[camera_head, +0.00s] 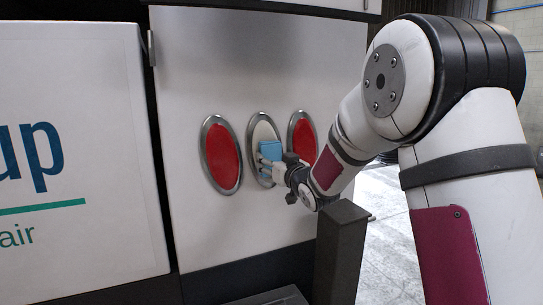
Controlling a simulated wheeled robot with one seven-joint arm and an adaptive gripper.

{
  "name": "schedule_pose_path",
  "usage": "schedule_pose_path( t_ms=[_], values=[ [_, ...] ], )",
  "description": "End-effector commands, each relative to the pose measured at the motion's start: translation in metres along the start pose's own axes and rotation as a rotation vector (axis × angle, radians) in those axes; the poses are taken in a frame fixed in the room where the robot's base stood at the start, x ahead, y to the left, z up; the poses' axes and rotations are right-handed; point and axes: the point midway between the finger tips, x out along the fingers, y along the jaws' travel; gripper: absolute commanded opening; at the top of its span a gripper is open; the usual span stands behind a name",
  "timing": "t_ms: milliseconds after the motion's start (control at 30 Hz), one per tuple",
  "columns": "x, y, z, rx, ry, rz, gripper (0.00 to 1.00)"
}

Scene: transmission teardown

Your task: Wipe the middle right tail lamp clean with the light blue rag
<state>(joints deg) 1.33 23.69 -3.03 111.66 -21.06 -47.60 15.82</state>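Three oval lamps with grey metal rims sit in a row on the white vehicle panel. The middle lamp (262,132) has a pale, whitish face, and its lower right part is hidden. The light blue rag (270,150) is in front of the middle lamp, at my gripper's fingertips. My gripper (267,163) reaches in from the right and appears shut on the rag. The rag seems to be against or very near the lamp face; I cannot tell whether it touches. The left lamp (221,155) is red. The right lamp (304,137) is red and partly hidden by my arm.
A dark square post (341,250) stands in front, just below my wrist. A white box side with lettering (75,150) fills the left. Dark bumper parts (250,278) run below the panel. Pale floor (385,235) shows at the right.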

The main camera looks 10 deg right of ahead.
Motion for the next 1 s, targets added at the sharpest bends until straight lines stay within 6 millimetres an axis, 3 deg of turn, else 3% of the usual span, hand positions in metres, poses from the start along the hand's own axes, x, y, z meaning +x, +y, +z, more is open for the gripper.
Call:
schedule_pose_path(
  t_ms=[1000],
  values=[
    [0.001, 0.009, 0.054, 0.001, -0.001, 0.0, 0.31]
  ],
)
